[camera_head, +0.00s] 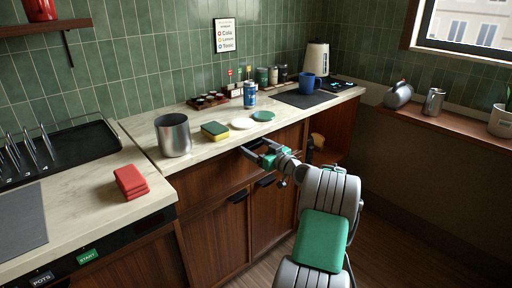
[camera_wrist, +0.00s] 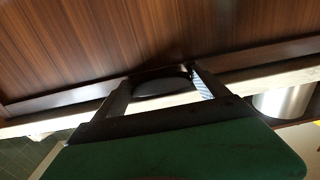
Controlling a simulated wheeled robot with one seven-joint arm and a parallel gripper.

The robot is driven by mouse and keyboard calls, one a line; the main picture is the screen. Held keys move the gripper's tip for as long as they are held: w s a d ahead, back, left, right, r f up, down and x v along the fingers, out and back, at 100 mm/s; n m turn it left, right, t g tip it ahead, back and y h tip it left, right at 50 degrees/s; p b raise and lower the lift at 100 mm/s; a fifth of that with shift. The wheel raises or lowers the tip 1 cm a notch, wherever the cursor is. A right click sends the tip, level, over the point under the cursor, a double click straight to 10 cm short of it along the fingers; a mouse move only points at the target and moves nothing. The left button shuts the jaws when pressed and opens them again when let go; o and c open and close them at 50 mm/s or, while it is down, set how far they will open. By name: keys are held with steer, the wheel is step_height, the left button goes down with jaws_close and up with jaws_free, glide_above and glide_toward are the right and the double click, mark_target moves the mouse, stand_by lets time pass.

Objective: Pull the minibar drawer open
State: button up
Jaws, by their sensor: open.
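The minibar drawer (camera_head: 208,177) is a dark wood front just under the marble counter, and it looks flush with the cabinet in the head view. My gripper (camera_head: 256,148) is in front of the drawer's upper part, just below the counter edge. In the wrist view my gripper (camera_wrist: 161,80) is open, one finger on each side of a black handle (camera_wrist: 162,86). Wood panelling (camera_wrist: 90,45) fills the top of that view. Whether the fingers touch the handle cannot be told. In the head view my gripper hides the handle.
On the counter (camera_head: 200,150) stand a metal pot (camera_head: 173,135), a sponge (camera_head: 215,130), a blue can (camera_head: 250,94) and a blue mug (camera_head: 308,84). Cabinet doors with black handles (camera_head: 238,196) are below the drawer. Floor (camera_head: 390,225) is clear at right.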

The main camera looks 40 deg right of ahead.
steer(key=shift+c, duration=0.2)
jaws_close()
steer(key=shift+d, duration=0.15)
stand_by(0.7)
